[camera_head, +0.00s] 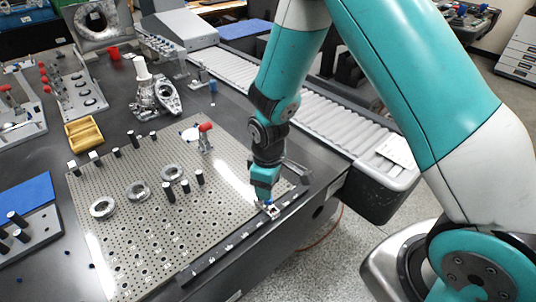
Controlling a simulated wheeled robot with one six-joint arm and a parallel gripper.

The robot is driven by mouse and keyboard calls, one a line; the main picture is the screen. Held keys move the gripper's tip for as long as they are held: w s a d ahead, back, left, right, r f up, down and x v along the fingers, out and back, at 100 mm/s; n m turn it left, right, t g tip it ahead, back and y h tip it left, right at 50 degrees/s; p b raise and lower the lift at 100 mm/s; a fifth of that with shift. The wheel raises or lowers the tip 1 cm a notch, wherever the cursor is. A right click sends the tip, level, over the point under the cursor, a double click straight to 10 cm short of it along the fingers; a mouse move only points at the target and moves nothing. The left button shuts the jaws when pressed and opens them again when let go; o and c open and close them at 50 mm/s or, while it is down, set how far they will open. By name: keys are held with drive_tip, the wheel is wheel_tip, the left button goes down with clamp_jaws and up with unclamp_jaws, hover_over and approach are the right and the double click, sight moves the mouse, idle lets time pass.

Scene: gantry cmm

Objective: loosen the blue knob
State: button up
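My gripper (268,208) points down at the right front corner of the perforated plate (140,240), close to the dark strip along the plate's front edge. It is small in this view and I cannot tell whether its fingers are open or shut. A small blue part (213,87) stands on the dark table behind the plate, apart from my gripper; I cannot tell whether it is the blue knob. No blue knob shows clearly at my gripper, where the wrist and fingers hide the spot.
Metal rings (103,207) and several black pins stand on the plate. A red-topped clamp (205,137) stands at its back right. A yellow tray (84,134) and a metal casting (150,95) lie behind. A roller conveyor (330,120) runs behind my arm.

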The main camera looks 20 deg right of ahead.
wheel_tip(320, 180, up, 13)
idle(0.4)
wheel_tip(320, 180, down, 18)
drive_tip(key=m+p, duration=0.1)
drive_tip(key=m, duration=0.2)
drive_tip(key=m+p, duration=0.2)
drive_tip(key=m, duration=0.1)
drive_tip(key=m+p, duration=0.2)
drive_tip(key=shift+r+m, duration=0.25)
drive_tip(key=shift+m, duration=0.15)
